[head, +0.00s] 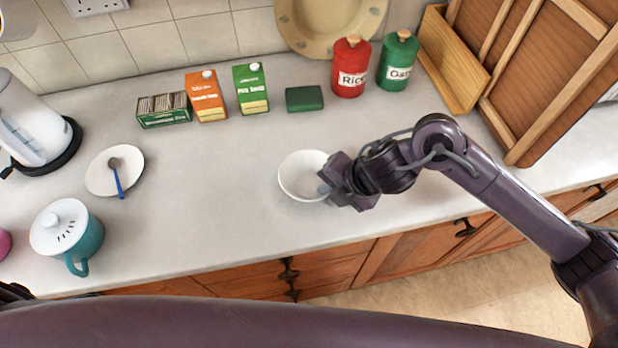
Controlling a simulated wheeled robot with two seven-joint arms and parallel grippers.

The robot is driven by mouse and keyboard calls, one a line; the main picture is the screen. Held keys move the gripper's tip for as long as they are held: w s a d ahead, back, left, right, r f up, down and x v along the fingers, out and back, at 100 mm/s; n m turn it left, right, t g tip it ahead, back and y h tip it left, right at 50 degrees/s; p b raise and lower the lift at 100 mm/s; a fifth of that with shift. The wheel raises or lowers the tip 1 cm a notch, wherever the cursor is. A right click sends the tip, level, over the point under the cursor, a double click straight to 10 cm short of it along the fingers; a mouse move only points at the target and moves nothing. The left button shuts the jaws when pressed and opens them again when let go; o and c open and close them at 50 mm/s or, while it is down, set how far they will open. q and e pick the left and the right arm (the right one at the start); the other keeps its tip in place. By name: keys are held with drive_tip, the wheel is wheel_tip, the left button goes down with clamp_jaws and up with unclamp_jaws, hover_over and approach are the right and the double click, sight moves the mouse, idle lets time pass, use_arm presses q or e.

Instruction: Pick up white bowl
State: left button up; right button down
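The white bowl (300,176) stands upright on the worktop near the middle of the head view, and its inside looks mostly empty. My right gripper (328,187) comes in from the right and is at the bowl's right side. Its fingers overlap the bowl's right rim in the picture. I cannot tell whether they touch or grip the rim, since the gripper body hides that part. My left gripper is not in view.
A white plate (102,172) with a blue-handled spoon (118,180), a teal teapot (85,240) and a kettle (35,125) stand left. Cartons (206,98), a green block (304,99) and red (350,68) and green (397,62) canisters stand behind. The worktop in front of the bowl is clear.

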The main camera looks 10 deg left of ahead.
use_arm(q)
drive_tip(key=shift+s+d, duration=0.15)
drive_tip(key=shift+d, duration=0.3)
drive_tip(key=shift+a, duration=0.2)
use_arm(e)
drive_tip(key=shift+r, duration=0.15)
